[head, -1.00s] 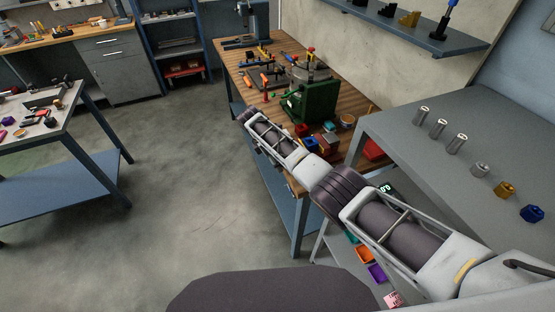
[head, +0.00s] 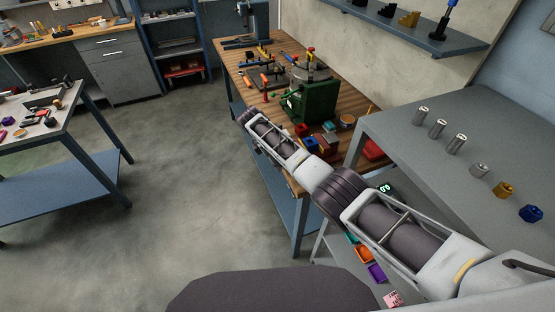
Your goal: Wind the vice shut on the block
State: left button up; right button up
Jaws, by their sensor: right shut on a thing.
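My right arm comes in from the lower right and reaches to the front edge of the wooden bench (head: 342,78). My right gripper (head: 244,118) is at its far end, small and partly hidden by the arm. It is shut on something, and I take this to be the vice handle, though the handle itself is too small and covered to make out. A heavy green body (head: 313,104) with a round metal top stands on the bench beyond the forearm. I cannot tell surely whether it is the vice. The block between the jaws cannot be made out. My left gripper is out of view.
Small coloured blocks (head: 311,142) lie on the bench behind my forearm. A grey table (head: 400,150) at the right carries a row of metal cylinders and knobs. A cart (head: 50,125) with small parts stands at the left. The floor (head: 180,170) between is clear.

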jog(key=shift+t+p, duration=0.5)
jog(key=shift+p, duration=0.05)
jog(key=shift+t+y+p, duration=0.3)
jog(key=shift+t+p, duration=0.1)
jog(key=shift+s+m+t+y, duration=0.15)
jog(key=shift+m+t+y, duration=0.25)
jog(key=shift+t, duration=0.8)
jog(key=shift+t, duration=0.6)
jog(key=shift+t+y, duration=0.3)
jog(key=shift+t, duration=0.2)
jog(key=o, duration=1)
